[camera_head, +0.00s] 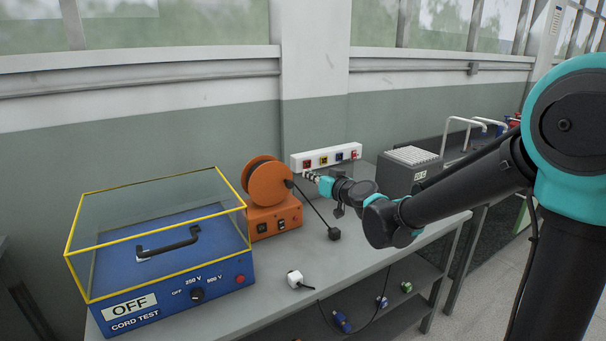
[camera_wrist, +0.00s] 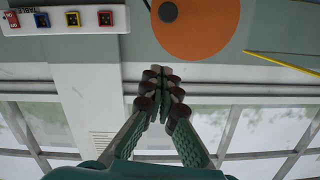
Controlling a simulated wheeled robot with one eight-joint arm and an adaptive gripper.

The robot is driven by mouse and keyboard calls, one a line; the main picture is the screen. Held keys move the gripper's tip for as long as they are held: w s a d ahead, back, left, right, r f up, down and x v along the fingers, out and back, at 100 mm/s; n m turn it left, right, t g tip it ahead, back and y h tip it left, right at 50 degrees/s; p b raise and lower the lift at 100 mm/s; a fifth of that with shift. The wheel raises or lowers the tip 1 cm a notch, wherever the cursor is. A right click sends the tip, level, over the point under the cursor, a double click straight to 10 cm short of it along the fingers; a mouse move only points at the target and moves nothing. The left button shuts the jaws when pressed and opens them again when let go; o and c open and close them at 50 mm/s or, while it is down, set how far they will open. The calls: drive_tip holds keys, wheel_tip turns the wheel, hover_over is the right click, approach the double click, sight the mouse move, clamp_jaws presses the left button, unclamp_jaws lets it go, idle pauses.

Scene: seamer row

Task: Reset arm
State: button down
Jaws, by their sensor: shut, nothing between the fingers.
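My gripper (camera_head: 312,177) is at the end of my black and teal arm, which reaches in from the right over the bench. In the wrist view the fingers of my gripper (camera_wrist: 161,84) are together with nothing between them. In the head view the fingertips are just in front of the white socket strip (camera_head: 326,157) and to the right of the orange reel (camera_head: 268,184). I cannot tell whether they touch the strip. The wrist view shows the reel (camera_wrist: 200,30) above the fingertips and the strip (camera_wrist: 65,20) at upper left, upside down.
A blue cord test box (camera_head: 170,290) with a yellow-edged clear cover stands at left, its sign reading OFF. A white plug (camera_head: 295,278) and a black plug (camera_head: 334,234) lie on the grey bench (camera_head: 350,262). A grey box (camera_head: 408,172) stands behind my arm. The bench front is mostly clear.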

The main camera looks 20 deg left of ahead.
drive_tip(key=s+d+f+m+g+h, duration=0.2)
drive_tip(key=s+d+f+h, duration=0.2)
drive_tip(key=d, duration=1)
drive_tip(key=s+d+f+m+g+h, duration=0.2)
drive_tip(key=s+d+f, duration=0.8)
drive_tip(key=d, duration=0.5)
drive_tip(key=s+d+f+m+g+h, duration=0.2)
drive_tip(key=s+d+f+h, duration=0.4)
drive_tip(key=d, duration=0.9)
wheel_tip(320, 180, down, 4)
drive_tip(key=shift+s+d+f+m+h, duration=0.25)
drive_tip(key=shift+s+m+h, duration=0.15)
drive_tip(key=shift+s+m, duration=0.6)
drive_tip(key=shift+r, duration=0.1)
